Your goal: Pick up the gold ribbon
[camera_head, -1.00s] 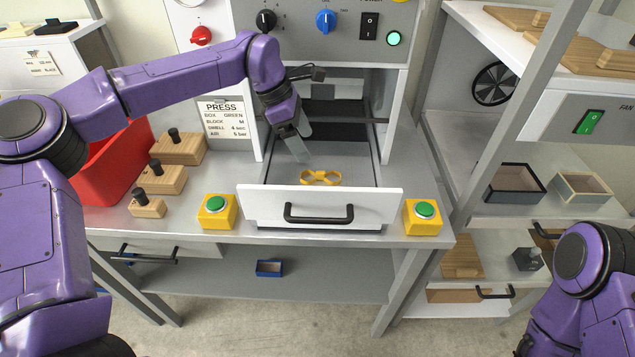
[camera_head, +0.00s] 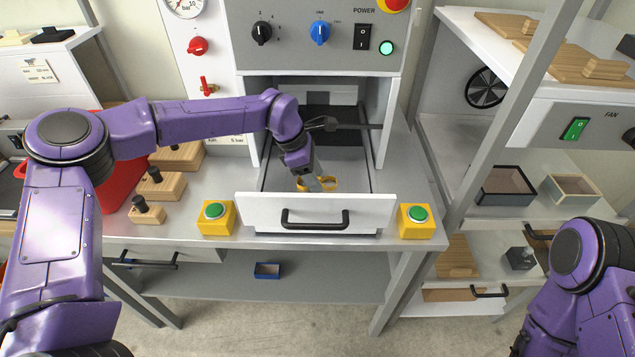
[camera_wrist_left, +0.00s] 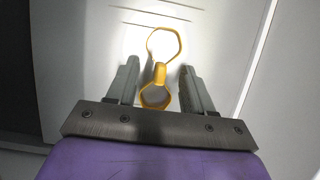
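The gold ribbon (camera_head: 325,184) lies on the floor of the open drawer (camera_head: 252,212), partly hidden behind my left gripper in the head view. In the left wrist view the gold ribbon (camera_wrist_left: 160,72) shows two loops joined by a narrow middle. My left gripper (camera_head: 312,186) reaches down into the drawer over it. In the left wrist view the two fingers (camera_wrist_left: 158,82) are apart, one on each side of the ribbon, with gaps to it. My right arm shows at the lower right; its gripper is out of view.
Yellow boxes with green buttons stand left (camera_head: 216,218) and right (camera_head: 416,221) of the drawer. Wooden blocks with black knobs (camera_head: 160,184) and a red bin (camera_head: 122,185) stand at the left. The drawer's walls and the machine housing (camera_head: 318,52) surround the gripper's space.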

